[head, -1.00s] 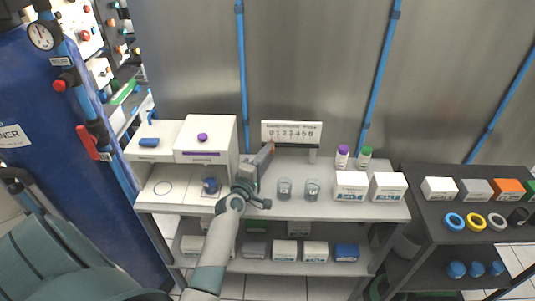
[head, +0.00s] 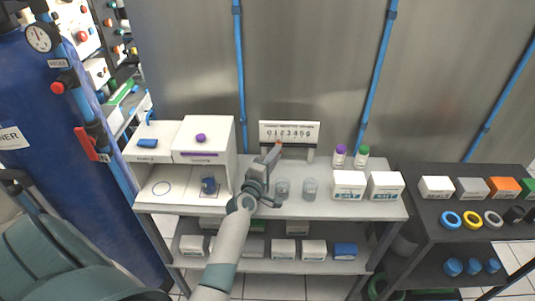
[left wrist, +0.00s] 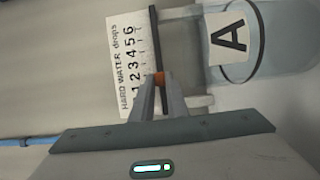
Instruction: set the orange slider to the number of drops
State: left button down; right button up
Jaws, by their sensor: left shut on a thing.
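A white scale card (head: 300,128) headed "HARD WATER drops", numbered 0 to 6, stands at the back of the shelf. It also shows sideways in the left wrist view (left wrist: 125,70). The orange slider (left wrist: 159,77) sits on the dark rail along the card's lower edge, around the 2 to 3 marks in the wrist view; the exact mark is unclear. My left gripper (head: 280,145) is shut on the slider, its fingertips (left wrist: 160,82) on either side of it. Two clear beakers stand in front, left (head: 282,189) and right (head: 310,189). My right gripper is not in view.
A white cabinet with a purple knob (head: 201,138) and a blue-capped item (head: 208,185) are at left. Purple-capped (head: 339,156) and green-capped bottles (head: 361,157) stand behind white boxes (head: 348,185) at right. A beaker labelled A (left wrist: 235,40) is close to my gripper.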

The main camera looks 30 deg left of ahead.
pick_arm(q)
jog(key=c, duration=1.7)
grip_release()
jog(key=shift+s, duration=0.2)
jog(key=s+d+b, duration=0.1)
jog(key=s, duration=0.4)
jog(key=s+b, duration=0.1)
jog(key=s, duration=0.4)
jog(key=s+d+b, duration=0.1)
jog(key=s, duration=0.4)
jog(key=shift+s+d+f, duration=0.1)
jog(key=shift+s+d, duration=0.2)
jog(key=shift+s, duration=0.1)
jog(key=shift+s+d+b, duration=0.1)
jog(key=shift+s+b, duration=0.2)
jog(key=shift+s, duration=0.2)
jog(key=shift+o, duration=0.2)
